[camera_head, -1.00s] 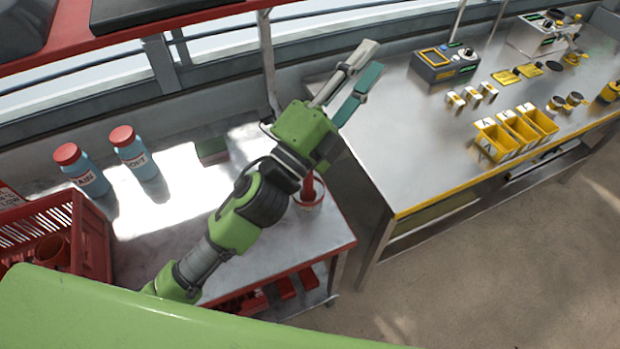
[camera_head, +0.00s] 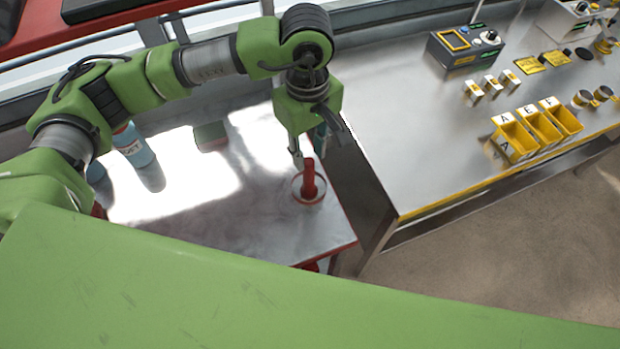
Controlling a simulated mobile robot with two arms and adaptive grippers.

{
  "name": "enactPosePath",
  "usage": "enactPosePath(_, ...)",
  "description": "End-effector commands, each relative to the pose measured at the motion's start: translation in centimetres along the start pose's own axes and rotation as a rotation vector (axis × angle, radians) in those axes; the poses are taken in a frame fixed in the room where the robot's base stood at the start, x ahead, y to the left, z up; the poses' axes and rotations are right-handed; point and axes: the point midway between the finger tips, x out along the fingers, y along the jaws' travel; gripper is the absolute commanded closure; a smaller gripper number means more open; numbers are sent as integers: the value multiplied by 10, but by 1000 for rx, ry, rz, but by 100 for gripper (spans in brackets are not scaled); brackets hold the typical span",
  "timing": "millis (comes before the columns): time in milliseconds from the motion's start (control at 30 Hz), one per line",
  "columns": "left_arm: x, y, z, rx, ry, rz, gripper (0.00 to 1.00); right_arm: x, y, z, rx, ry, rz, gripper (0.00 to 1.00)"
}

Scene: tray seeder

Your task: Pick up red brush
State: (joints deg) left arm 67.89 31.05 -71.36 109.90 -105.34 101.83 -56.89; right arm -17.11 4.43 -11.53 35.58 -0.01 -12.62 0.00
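The red brush (camera_head: 309,178) stands upright with its handle up, in or on a round red-rimmed holder near the right end of the left metal table (camera_head: 250,240). My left gripper (camera_head: 308,156) points down just behind and above the brush. Its fingers are apart, with one on each side of the handle's top as seen from here, and it looks open and empty. I cannot tell whether a finger touches the brush. My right gripper is not in view.
Blue bottles (camera_head: 133,148) stand at the table's left, partly behind my arm. A dark green block (camera_head: 209,136) lies at the back. To the right, a separate bench holds yellow bins (camera_head: 515,140) and a control box (camera_head: 464,50). The table around the brush is clear.

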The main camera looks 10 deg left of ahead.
Motion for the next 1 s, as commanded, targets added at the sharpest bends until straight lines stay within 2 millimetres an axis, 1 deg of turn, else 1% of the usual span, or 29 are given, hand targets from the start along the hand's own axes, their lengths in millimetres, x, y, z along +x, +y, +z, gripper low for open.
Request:
enactPosePath(67,6,-2,-4,0,15,-9,74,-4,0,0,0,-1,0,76)
enactPosePath(167,24,-3,-4,1,14,-13,74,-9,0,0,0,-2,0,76)
enactPosePath(300,52,-3,-4,0,12,-12,74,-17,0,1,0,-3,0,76)
enactPosePath(400,68,-2,-4,-1,12,-9,74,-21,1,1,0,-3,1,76)
enactPosePath(500,79,-2,-5,0,12,-8,74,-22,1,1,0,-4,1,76)
enactPosePath(567,82,-2,-5,1,13,-7,74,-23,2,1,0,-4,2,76)
enactPosePath(667,88,-1,-5,-1,10,-8,74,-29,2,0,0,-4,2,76)
enactPosePath(833,111,0,-7,-1,10,-11,74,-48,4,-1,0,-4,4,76)
enactPosePath(900,123,1,-8,0,9,-8,74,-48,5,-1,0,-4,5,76)
enactPosePath(1000,132,2,-8,0,11,-6,74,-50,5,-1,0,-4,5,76)
